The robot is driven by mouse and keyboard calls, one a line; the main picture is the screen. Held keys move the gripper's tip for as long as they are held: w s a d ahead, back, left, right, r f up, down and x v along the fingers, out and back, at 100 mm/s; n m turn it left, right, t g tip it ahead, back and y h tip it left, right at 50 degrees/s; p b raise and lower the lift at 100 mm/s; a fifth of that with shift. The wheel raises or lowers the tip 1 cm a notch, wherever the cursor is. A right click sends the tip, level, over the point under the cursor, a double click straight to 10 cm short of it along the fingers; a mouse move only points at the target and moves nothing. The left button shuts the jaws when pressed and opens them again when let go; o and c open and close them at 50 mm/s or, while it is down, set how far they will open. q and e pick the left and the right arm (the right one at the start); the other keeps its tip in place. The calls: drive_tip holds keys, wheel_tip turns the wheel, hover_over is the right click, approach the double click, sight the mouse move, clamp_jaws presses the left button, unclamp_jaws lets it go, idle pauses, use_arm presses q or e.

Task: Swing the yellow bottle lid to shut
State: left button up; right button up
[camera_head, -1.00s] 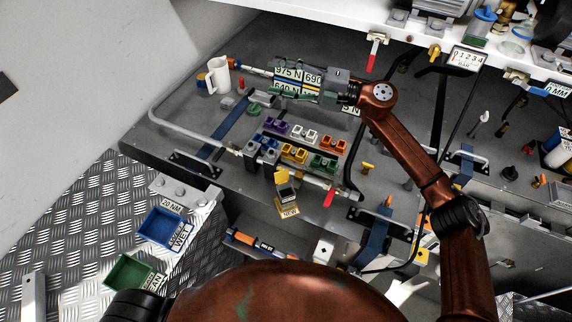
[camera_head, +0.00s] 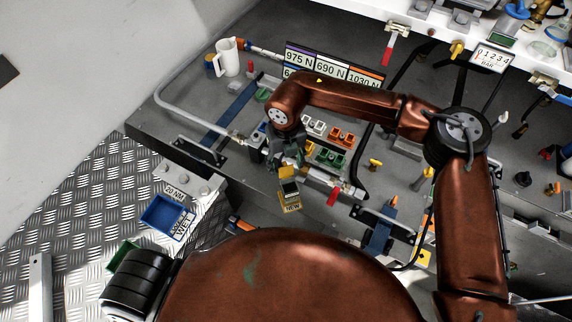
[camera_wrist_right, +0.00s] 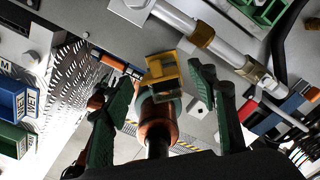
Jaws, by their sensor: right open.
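The yellow bottle (camera_head: 290,206), a small box-shaped one with a label on its front, is at the front edge of the grey bench in the head view. Its yellow lid (camera_head: 287,172) shows above it, partly hidden by my right gripper (camera_head: 286,155), which is right over it. In the right wrist view, the yellow square part (camera_wrist_right: 163,70) lies between the two green fingers of my right gripper (camera_wrist_right: 163,78). The fingers are spread, with gaps on both sides. I cannot tell the lid's exact angle. My left gripper is not in view.
Orange and green blocks (camera_head: 329,157) sit just right of the gripper. A pipe with a red handle (camera_head: 333,197) runs close beside the bottle. A white jug (camera_head: 228,57) stands at the back left. A blue bin (camera_head: 165,217) is at the lower left.

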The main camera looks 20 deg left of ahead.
drive_tip(key=shift+f+p, duration=0.4)
drive_tip(key=shift+f, duration=1)
drive_tip(key=shift+c, duration=0.4)
drive_tip(key=c, duration=1.1)
